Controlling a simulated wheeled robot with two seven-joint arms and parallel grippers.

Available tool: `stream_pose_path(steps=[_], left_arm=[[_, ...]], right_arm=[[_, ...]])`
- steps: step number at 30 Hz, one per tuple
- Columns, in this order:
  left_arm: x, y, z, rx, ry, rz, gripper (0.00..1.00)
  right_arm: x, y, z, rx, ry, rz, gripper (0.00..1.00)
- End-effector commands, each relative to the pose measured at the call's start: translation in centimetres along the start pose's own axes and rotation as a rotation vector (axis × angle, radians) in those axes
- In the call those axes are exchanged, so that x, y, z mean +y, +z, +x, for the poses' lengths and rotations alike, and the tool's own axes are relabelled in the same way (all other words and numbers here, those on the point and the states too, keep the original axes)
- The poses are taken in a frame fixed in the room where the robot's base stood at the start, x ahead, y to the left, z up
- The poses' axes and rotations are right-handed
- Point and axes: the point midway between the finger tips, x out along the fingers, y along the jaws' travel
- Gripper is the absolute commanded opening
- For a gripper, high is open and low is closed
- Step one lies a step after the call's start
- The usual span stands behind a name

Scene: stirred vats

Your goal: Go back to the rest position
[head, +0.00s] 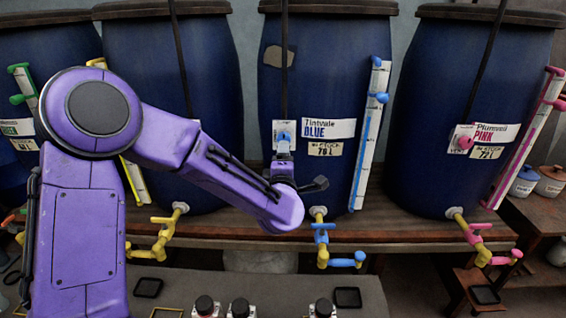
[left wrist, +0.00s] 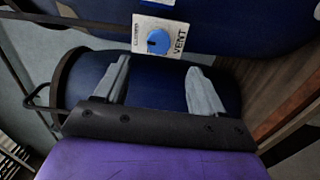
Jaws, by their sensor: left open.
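My left arm (head: 225,175) is purple and reaches in from the left, across the front of the vats. My left gripper (head: 284,158) is in front of the blue vat (head: 325,90), just below its blue vent knob (head: 284,135). In the left wrist view, the two grey fingers of the gripper (left wrist: 157,65) are spread with nothing between them. The vent knob (left wrist: 158,41) on its white plate lies beyond the fingertips, apart from them. Part of the gripper is hidden by my wrist in the head view. My right gripper is not in view.
A pink vat (head: 460,90) stands at right; other vats stand at left. A blue tap (head: 323,240), a yellow tap (head: 160,235) and a pink tap (head: 480,240) jut forward. Black-capped jars (head: 240,308) stand on the low bench (head: 270,285). A sight gauge (head: 371,135) runs beside the blue vat.

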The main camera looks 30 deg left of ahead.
Motion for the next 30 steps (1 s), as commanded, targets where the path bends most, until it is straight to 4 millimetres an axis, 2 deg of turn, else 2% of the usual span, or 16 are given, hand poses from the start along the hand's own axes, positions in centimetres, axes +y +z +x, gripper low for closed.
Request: stream_pose_path(steps=[9, 11, 12, 14, 17, 18, 20, 21, 23, 24, 26, 27, 30], left_arm=[[0.0, 0.1, 0.0, -0.001, 0.000, 0.005, 0.69], [-0.1, 0.3, 0.0, -0.014, -0.005, 0.053, 0.69], [-0.9, 0.8, -0.4, -0.049, -0.027, 0.140, 0.69], [-4.4, 1.5, -1.8, -0.125, -0.087, 0.331, 0.69], [-12.6, 1.6, -4.7, -0.241, -0.222, 0.597, 0.69], [-16.0, 1.2, -6.3, -0.291, -0.283, 0.696, 0.69], [-20.8, 0.2, -8.9, -0.367, -0.371, 0.830, 0.69], [-23.8, -0.6, -10.9, -0.417, -0.430, 0.912, 0.69], [-28.0, -2.2, -14.1, -0.497, -0.520, 1.026, 0.69], [-30.6, -3.4, -16.4, -0.550, -0.581, 1.096, 0.69], [-34.0, -5.6, -20.1, -0.629, -0.673, 1.188, 0.69], [-35.9, -7.0, -22.6, -0.678, -0.731, 1.240, 0.69], [-39.2, -10.5, -27.9, -0.770, -0.860, 1.330, 0.69]], right_arm=[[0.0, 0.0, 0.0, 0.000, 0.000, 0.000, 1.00], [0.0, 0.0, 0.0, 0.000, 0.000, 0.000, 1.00], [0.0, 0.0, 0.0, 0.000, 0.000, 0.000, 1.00], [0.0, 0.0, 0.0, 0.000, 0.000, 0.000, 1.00], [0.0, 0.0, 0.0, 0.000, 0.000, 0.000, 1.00], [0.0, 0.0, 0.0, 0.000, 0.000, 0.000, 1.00], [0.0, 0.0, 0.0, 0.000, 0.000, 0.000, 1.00], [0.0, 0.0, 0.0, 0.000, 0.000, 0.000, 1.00], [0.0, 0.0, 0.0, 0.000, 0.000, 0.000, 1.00], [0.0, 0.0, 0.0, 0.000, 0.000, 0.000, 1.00], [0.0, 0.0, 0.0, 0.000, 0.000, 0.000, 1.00], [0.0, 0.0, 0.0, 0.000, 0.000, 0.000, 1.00], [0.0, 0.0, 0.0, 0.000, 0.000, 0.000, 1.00]])
